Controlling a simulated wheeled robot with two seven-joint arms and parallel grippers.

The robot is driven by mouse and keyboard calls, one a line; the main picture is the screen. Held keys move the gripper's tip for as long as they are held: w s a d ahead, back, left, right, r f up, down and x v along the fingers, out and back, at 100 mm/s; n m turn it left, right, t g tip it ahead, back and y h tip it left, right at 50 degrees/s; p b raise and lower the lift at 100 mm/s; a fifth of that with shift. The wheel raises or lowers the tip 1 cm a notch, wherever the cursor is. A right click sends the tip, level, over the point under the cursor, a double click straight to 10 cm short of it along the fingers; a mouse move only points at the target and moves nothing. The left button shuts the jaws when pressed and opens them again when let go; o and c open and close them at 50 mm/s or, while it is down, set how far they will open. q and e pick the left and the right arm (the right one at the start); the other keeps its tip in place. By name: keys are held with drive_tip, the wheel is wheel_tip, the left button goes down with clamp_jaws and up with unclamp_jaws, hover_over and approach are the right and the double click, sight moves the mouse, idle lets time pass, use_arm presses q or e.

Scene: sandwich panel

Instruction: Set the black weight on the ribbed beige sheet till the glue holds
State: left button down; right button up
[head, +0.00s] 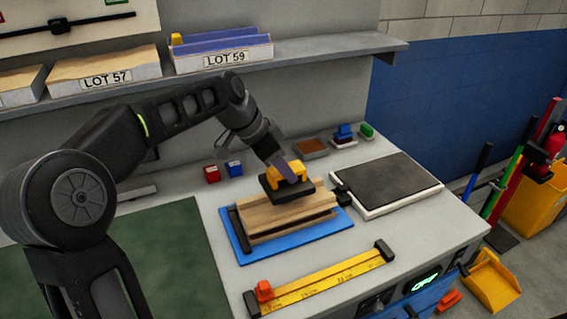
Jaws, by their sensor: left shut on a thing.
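The black weight (287,191) has a dark block base and a yellow grip on top. My left gripper (286,174) is shut on the yellow grip from above. The weight is over the ribbed beige sheet (318,202), which lies on a stack on a blue tray (310,236). The weight looks to be at or just above the sheet; I cannot tell whether it touches. The gripper and weight hide the back part of the sheet. My right gripper is not in view.
A dark flat plate (388,183) on a white base stands right of the tray. A yellow ruler bar (322,281) lies in front. Small red (212,174) and blue (234,169) blocks stand behind. A green mat (160,255) lies at left. A shelf (330,46) with labelled boxes runs above.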

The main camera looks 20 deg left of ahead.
sight(284, 181)
use_arm(q)
drive_tip(key=shift+w+f, duration=0.1)
drive_tip(key=shift+f, duration=1.15)
drive_tip(key=shift+f, duration=0.1)
drive_tip(key=shift+f+b, duration=0.3)
drive_tip(key=c, duration=0.8)
unclamp_jaws()
drive_tip(key=shift+f, duration=0.15)
drive_tip(key=shift+c, duration=0.2)
drive_tip(key=shift+r+p, duration=0.5)
drive_tip(key=v, duration=1.2)
drive_tip(key=shift+b, duration=0.45)
